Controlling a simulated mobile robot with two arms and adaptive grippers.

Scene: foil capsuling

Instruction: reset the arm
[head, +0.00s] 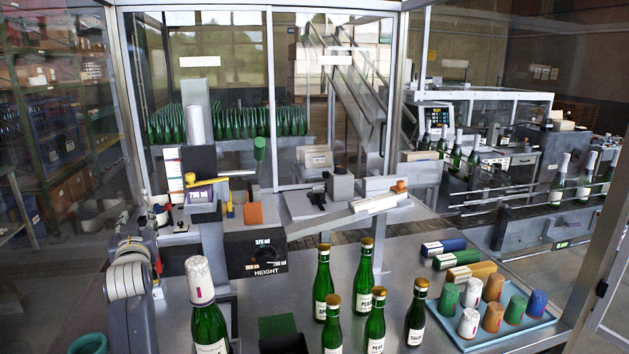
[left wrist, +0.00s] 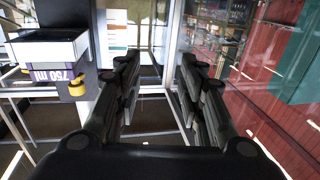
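My left arm (head: 128,280) comes in at the lower left of the head view. My left gripper (head: 123,222) is small and partly hidden there, beyond the white wrist joint. In the left wrist view, its two dark fingers (left wrist: 158,70) stand wide apart with nothing between them. The grey machine with the 750 ml label (head: 201,196) is to the right of the gripper in the head view. That label also shows at the left of the left wrist view (left wrist: 72,78), apart from the fingers. My right gripper does not show.
A HEIGHT dial (head: 256,254) faces the table. A green bottle with a white capsule (head: 200,284) stands near my left arm. Several gold-topped bottles (head: 363,280) stand at the centre front. A blue tray (head: 536,330) holds colored capsules. Glass panels and metal posts (head: 128,95) enclose the machine.

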